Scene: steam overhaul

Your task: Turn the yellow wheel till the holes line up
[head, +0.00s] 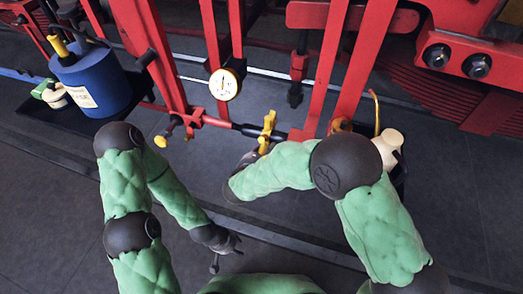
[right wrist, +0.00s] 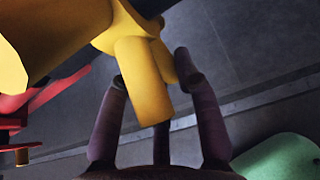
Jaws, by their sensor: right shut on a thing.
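The yellow wheel (head: 267,132) shows in the head view as a yellow lobed handle on the dark and red bar, right of the gauge. In the right wrist view one of its thick spokes (right wrist: 140,75) reaches down between my fingers. My right gripper (head: 251,158) is at the wheel's lower side, and in the right wrist view (right wrist: 155,85) its dark fingers are closed around the spoke. My left gripper (head: 226,254) hangs low over the floor, away from the wheel, its fingers apart and empty. I cannot make out the holes.
A round white gauge (head: 224,84) hangs among red frame bars. A blue can (head: 92,82) stands on a dark tray at left. A cream container (head: 388,148) is right of my right arm. A small yellow-tipped valve (head: 162,140) sits left. Open floor lies below.

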